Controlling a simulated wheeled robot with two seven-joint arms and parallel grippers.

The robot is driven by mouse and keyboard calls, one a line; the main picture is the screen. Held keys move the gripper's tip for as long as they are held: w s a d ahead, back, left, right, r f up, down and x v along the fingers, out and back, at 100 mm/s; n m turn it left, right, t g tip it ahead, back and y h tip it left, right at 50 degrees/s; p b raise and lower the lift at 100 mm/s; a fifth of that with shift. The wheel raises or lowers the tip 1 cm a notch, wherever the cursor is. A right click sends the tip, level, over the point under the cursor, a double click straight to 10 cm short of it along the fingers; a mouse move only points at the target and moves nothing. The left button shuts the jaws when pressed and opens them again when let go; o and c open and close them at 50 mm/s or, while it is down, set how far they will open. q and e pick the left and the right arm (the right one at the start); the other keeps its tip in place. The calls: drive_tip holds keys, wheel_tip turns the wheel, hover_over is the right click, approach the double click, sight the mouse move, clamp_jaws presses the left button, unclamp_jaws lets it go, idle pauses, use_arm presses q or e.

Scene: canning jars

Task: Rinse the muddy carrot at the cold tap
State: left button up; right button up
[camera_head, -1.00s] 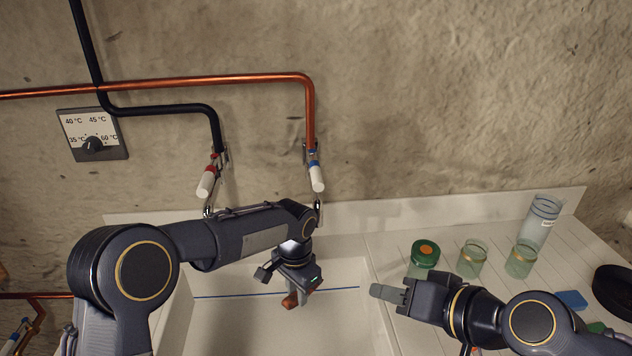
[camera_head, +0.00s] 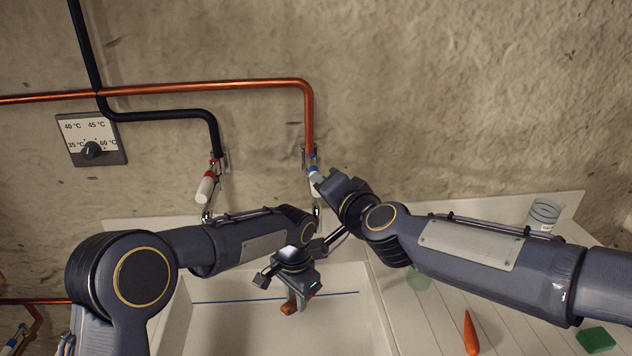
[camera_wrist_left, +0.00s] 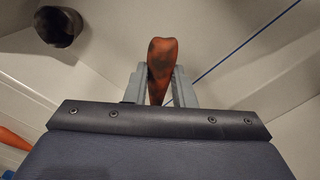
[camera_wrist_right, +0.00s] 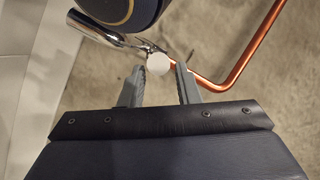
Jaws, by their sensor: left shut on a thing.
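The muddy carrot (camera_wrist_left: 161,58), orange with dark patches, is held between the fingers of my left gripper (camera_head: 290,292). The carrot (camera_head: 289,306) hangs over the sink (camera_head: 240,325), under the cold-tap side. The cold tap has a blue band and a white lever (camera_head: 314,183); its spout is mostly hidden by my arms. My right gripper (camera_wrist_right: 160,82) is at that lever, its fingers apart. In the right wrist view the lever's round white end (camera_wrist_right: 158,64) shows between and just beyond the fingertips. I cannot tell if they touch it. No water is visible.
The hot tap's white lever (camera_head: 205,188) with a red band is at left. A temperature dial (camera_head: 91,149) is on the wall. My right arm hides other jars.

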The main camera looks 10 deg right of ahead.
drive_tip(key=shift+x, duration=2.3)
clamp_jaws()
